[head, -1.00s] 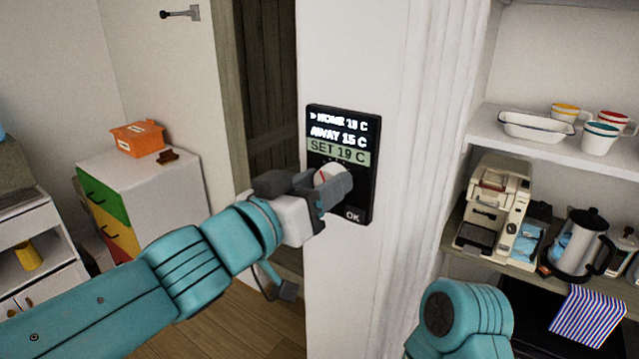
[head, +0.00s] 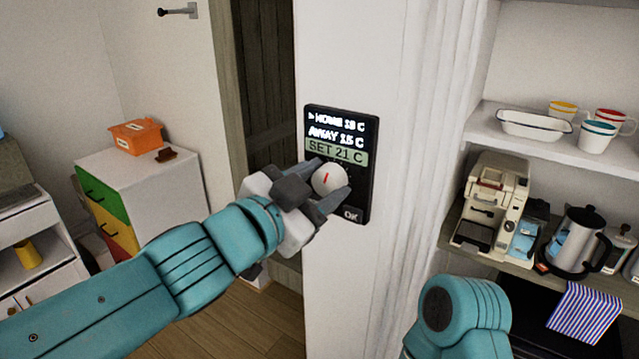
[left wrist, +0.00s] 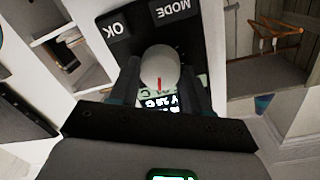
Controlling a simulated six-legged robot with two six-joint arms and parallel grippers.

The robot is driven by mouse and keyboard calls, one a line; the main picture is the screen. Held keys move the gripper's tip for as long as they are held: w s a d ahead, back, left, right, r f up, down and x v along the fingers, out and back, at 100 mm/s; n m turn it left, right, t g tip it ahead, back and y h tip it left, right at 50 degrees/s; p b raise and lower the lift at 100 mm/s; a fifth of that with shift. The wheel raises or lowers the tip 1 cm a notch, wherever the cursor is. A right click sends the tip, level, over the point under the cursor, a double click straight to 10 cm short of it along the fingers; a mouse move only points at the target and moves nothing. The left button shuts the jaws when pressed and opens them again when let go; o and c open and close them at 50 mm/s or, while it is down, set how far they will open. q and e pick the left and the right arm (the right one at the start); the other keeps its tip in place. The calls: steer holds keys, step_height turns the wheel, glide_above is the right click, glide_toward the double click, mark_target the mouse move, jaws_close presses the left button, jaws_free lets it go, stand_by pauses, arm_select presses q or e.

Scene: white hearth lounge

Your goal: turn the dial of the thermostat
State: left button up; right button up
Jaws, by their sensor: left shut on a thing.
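The black thermostat (head: 364,165) is fixed to the white wall post. Its screen reads HOME with a pointer mark, AWAY 15 C, and a green-highlighted line SET 21 C. An OK button is at its lower right. The white round dial (head: 328,180) has a red mark tilted slightly right of upright. My left gripper (head: 334,182) is shut on the dial, one finger above and one below it. The left wrist view shows the dial (left wrist: 160,66) between the two fingers (left wrist: 160,88), with OK and MODE buttons beyond. Of my right arm only a teal link shows; its gripper is out of view.
A shelf (head: 480,128) at the right bears an enamel dish and cups. Below stand a coffee machine (head: 495,205) and a metal pot (head: 575,240). A cabinet with coloured drawers (head: 150,200) stands at the left.

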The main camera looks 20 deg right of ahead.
arm_select(q)
steer(key=m+b, duration=0.1)
steer(key=m, duration=0.4)
steer(key=shift+s+m+y, duration=0.1)
steer(key=shift+m+y, duration=0.2)
stand_by(0.5)
steer(key=o, duration=1.1)
steer(key=shift+s, duration=0.1)
steer(key=shift+c, duration=0.2)
